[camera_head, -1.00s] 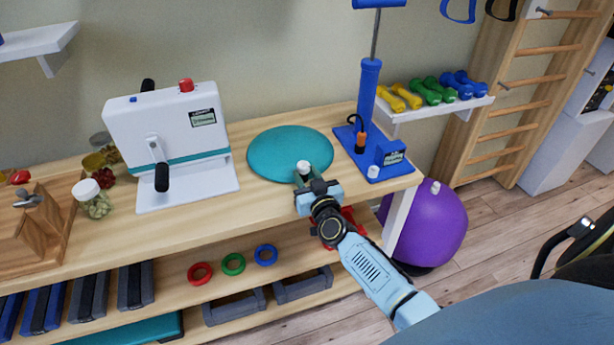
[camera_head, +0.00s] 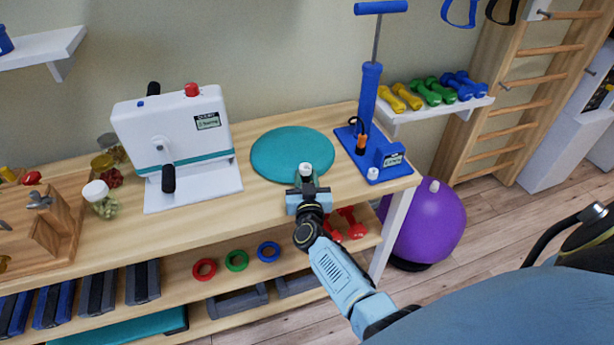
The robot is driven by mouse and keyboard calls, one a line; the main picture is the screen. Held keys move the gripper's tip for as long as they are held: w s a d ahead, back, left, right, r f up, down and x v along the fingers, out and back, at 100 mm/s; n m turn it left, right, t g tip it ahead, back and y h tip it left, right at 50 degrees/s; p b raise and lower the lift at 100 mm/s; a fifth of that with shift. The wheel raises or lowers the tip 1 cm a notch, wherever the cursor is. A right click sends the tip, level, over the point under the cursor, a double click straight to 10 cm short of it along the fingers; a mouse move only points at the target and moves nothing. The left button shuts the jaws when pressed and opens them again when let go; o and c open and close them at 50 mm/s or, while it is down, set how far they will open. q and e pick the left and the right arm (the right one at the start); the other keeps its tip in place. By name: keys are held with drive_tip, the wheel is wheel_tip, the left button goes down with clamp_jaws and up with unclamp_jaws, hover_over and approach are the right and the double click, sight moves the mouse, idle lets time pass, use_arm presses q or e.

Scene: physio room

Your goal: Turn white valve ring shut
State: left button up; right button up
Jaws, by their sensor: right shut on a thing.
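A white valve ring (camera_head: 306,169) sits at the front edge of a flat, round teal cushion (camera_head: 291,148) on the wooden bench top. My right gripper (camera_head: 306,180) reaches in from the front and is shut on the ring. Its fingers hide the ring's lower part, so the ring's turn angle cannot be told. My left gripper is not in view.
A blue hand pump (camera_head: 369,95) stands just right of the cushion, with a small white knob (camera_head: 373,174) on its base. A white crank machine (camera_head: 176,135) stands to the left. Red dumbbells (camera_head: 352,222) lie on the shelf below.

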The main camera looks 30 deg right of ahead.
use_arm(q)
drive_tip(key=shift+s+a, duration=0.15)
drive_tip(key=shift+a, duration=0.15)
use_arm(e)
drive_tip(key=o, duration=1)
use_arm(q)
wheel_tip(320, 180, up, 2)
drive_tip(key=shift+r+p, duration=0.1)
drive_tip(key=shift+p, duration=1)
use_arm(e)
drive_tip(key=v, duration=1.3)
drive_tip(key=shift+s+a, duration=0.1)
drive_tip(key=shift+s, duration=0.1)
